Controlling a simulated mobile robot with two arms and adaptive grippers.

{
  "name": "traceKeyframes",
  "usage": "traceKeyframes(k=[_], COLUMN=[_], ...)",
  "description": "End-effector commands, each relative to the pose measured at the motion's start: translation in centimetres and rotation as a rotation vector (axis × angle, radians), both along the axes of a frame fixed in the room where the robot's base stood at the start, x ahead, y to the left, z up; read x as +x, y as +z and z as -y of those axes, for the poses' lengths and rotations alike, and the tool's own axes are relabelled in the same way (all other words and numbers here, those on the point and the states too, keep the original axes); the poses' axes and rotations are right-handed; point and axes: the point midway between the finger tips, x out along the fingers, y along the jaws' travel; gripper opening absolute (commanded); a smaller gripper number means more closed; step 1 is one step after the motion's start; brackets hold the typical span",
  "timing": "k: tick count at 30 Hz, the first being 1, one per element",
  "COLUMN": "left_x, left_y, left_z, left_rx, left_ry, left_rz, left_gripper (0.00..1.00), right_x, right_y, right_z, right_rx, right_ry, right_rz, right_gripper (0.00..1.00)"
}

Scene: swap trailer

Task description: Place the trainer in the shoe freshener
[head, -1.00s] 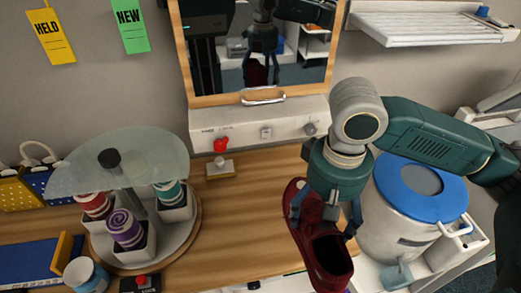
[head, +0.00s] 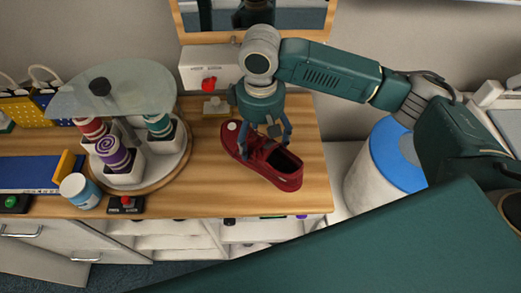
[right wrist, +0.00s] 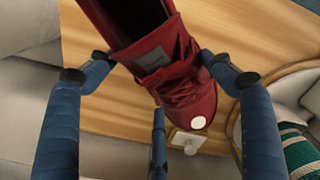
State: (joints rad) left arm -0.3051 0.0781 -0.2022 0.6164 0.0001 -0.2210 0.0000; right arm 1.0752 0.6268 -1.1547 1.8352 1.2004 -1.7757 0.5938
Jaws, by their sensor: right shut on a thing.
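The trainer (head: 286,180) is a dark red shoe with a white round patch near its toe. It is over the right end of the wooden counter, its open heel end toward the lower right. My right gripper (head: 266,145) is shut on its upper from above. In the right wrist view, blue fingers lie on both sides of the trainer (right wrist: 190,92). I cannot tell whether its sole touches the counter. No label marks a shoe freshener; a white drum with a blue ring lid (head: 386,150) stands right of the counter. My left gripper is not in view.
A round stand with a glass top (head: 135,82) and several striped rolls is on the left of the counter (head: 210,195). A blue-and-white jar (head: 80,190) and a red-button box (head: 126,205) are near the front edge. A mirror stands behind.

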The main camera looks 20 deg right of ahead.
Motion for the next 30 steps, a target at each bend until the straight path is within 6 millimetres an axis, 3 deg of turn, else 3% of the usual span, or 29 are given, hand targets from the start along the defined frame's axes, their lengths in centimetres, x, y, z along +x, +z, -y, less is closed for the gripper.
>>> traceKeyframes(k=[3, 6, 13, 17, 23, 24, 26, 30], left_x=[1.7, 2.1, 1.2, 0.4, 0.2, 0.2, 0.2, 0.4], left_y=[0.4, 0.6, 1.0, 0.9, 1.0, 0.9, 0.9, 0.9], left_z=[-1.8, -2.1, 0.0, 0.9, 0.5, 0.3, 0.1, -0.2], left_rx=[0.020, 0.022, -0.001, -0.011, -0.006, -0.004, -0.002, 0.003], left_ry=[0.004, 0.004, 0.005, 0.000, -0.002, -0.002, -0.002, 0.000], left_rz=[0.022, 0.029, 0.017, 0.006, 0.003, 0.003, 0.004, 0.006], left_gripper=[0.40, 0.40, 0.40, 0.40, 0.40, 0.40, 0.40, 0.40], right_x=[0.1, 0.0, 0.0, 0.1, 0.0, 0.0, 0.0, 0.0], right_y=[-0.9, -1.7, -4.6, -4.7, -4.9, -5.0, -5.0, -5.0], right_z=[0.0, 0.1, 0.0, 0.0, 0.0, 0.0, 0.0, 0.0], right_rx=[0.000, 0.000, 0.000, 0.001, 0.001, 0.000, 0.000, 0.000], right_ry=[-0.002, -0.002, -0.003, -0.002, -0.002, -0.002, -0.002, -0.002], right_rz=[0.001, -0.001, 0.001, 0.003, 0.002, 0.001, 0.001, 0.001], right_gripper=[0.39, 0.39, 0.39, 0.39, 0.39, 0.88, 0.99, 0.99])
